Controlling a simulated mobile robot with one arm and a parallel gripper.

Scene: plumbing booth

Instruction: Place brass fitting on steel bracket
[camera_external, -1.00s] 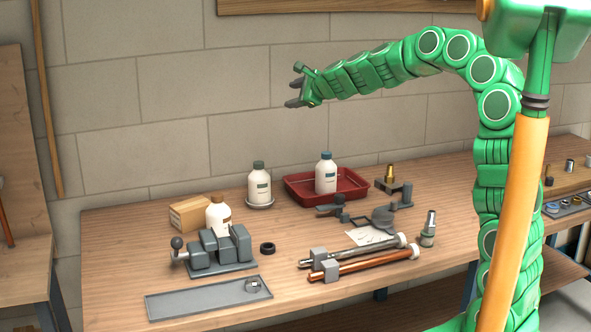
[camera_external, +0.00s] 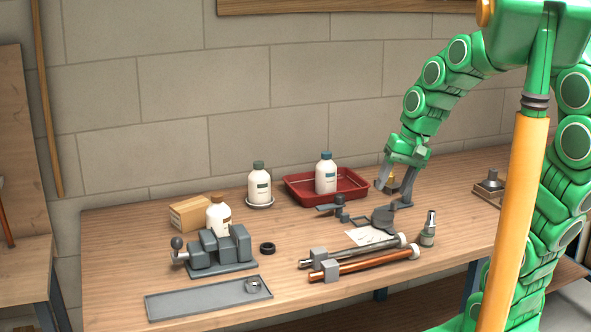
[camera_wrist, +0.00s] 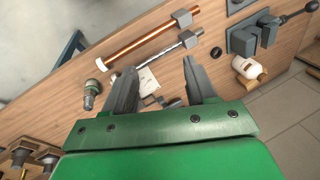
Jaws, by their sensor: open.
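My gripper (camera_external: 395,182) points down at the back right of the bench, beside the red tray. Its fingers are apart in the wrist view (camera_wrist: 159,72), with no object visibly held between them. The brass fitting (camera_external: 392,182) shows only as a small gold-brown patch behind and between the fingers, mostly hidden; I cannot tell whether a finger touches it. A grey metal piece (camera_external: 404,203), perhaps the steel bracket, lies just below the gripper and is partly covered by it.
The red tray (camera_external: 300,196) holds a white bottle (camera_external: 326,174). A pipe fitting (camera_external: 428,229) stands right of the paper (camera_external: 362,237). A copper pipe (camera_external: 370,264) lies near the front. A vise (camera_external: 220,248) stands left, behind a grey tray (camera_external: 180,303).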

